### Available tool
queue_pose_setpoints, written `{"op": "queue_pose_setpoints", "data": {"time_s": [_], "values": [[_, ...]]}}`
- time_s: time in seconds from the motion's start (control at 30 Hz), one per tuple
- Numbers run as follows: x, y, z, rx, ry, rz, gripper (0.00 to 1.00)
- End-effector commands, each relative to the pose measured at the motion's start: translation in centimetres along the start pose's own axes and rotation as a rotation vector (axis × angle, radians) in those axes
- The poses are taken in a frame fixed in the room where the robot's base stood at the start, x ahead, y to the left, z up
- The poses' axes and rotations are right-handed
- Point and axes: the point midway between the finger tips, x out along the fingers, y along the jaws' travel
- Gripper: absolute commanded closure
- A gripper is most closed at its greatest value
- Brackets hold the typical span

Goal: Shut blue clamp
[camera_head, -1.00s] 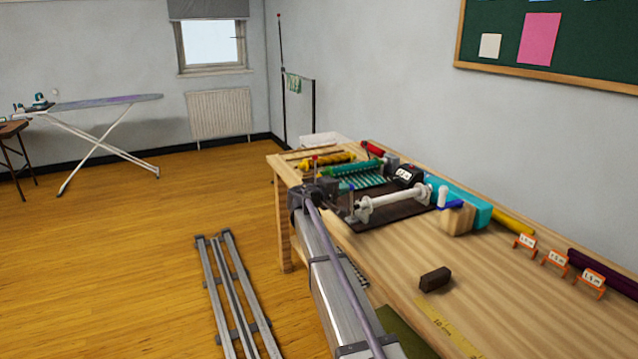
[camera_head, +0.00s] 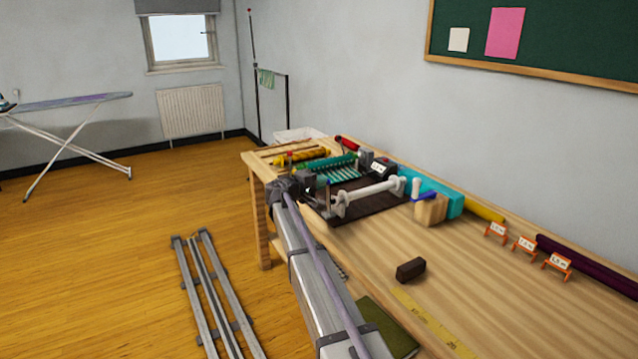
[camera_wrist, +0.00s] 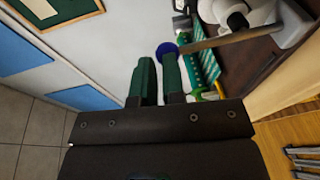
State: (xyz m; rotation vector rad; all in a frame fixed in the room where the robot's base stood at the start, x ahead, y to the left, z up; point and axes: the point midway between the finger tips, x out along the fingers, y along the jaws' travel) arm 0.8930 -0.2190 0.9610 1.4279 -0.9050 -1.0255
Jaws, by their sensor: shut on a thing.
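The blue clamp shows in the wrist view as a round blue knob (camera_wrist: 167,48) on the end of a straight brownish bar (camera_wrist: 225,38). My gripper (camera_wrist: 159,64) has its two dark green fingers shut on the knob, with a narrow gap between them further back. In the head view, my arm reaches to the far left part of the workbench, and my gripper is small and dark beside the rig with the white roller (camera_head: 370,195). The clamp's base and exact lever angle cannot be told there.
The rig sits on a dark board on the wooden workbench (camera_head: 450,270). Beyond it are a green comb-like rack (camera_head: 335,163) and a yellow roll (camera_head: 302,157). The front bench top is mostly clear.

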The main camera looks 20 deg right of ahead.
Motion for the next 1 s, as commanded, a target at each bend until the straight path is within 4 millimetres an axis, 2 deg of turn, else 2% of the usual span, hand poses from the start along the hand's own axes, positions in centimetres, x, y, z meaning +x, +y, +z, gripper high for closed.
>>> {"op": "queue_pose_setpoints", "data": {"time_s": [0.07,0.4,0.6,0.77,1.0], "values": [[-0.7,0.4,0.1,-0.001,-0.004,0.005,1.0],[-9.0,0.9,0.0,0.0,0.0,0.005,1.0],[-12.7,0.9,-0.1,0.001,0.0,0.004,1.0],[-13.8,0.9,-0.1,0.001,-0.002,0.004,1.0],[-13.8,0.8,-0.1,0.001,-0.002,0.003,1.0]]}}
